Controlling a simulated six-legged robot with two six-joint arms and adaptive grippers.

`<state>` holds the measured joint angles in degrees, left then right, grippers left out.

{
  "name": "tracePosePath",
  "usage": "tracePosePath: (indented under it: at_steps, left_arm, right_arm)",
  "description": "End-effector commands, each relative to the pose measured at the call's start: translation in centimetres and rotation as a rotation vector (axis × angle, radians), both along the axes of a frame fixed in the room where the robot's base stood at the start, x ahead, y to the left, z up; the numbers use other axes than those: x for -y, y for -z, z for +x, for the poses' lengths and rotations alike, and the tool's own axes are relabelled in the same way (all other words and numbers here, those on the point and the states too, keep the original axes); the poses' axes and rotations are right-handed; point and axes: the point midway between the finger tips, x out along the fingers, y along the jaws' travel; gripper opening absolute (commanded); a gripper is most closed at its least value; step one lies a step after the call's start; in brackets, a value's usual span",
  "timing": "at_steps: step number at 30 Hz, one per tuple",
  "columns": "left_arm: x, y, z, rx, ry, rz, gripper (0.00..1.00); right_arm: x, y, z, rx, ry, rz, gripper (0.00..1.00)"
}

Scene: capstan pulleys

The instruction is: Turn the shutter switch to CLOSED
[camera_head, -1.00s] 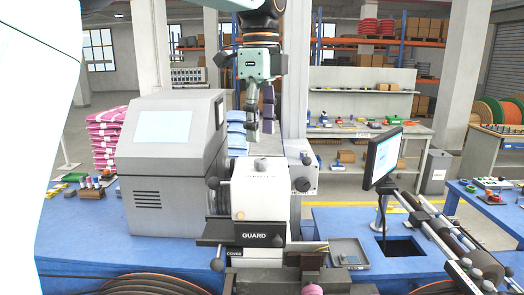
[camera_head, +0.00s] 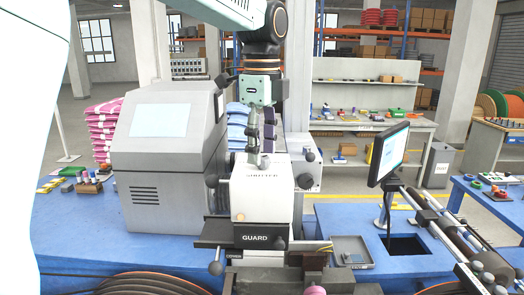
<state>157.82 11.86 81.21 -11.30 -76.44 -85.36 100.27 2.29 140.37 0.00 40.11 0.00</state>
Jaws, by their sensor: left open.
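The white machine head (camera_head: 262,196) carries the label SHUTTER on its upper front, with a small grey switch knob (camera_head: 264,162) above the label. The switch's exact setting is too small to read. My left gripper (camera_head: 256,150) hangs down from above, its fingers seen nearly edge-on, with the tips right at the switch and partly covering it. The gripper is open; whether the fingers touch the knob I cannot tell. My right gripper is not in view.
A grey cabinet with a screen (camera_head: 160,121) stands left of the machine head. The black GUARD bar (camera_head: 262,238) is below it. A monitor (camera_head: 387,152) and a small tray (camera_head: 351,250) are to the right on the blue bench (camera_head: 75,236).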

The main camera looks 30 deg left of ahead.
Motion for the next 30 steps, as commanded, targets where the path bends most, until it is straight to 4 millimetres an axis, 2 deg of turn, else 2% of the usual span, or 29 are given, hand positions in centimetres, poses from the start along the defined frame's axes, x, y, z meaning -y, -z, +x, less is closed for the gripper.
tracePosePath:
  at_steps: [6,14,30]
  left_arm:
    - [-0.1,1.4,0.1,0.000,0.000,0.000,0.50]
    - [-0.2,1.5,0.3,0.000,0.000,0.000,0.49]
    - [-0.2,1.5,0.3,-0.001,0.000,0.000,0.03]
  right_arm:
    - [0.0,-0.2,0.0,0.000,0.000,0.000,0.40]
    - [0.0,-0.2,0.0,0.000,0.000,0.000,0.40]
    - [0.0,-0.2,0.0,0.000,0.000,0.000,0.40]
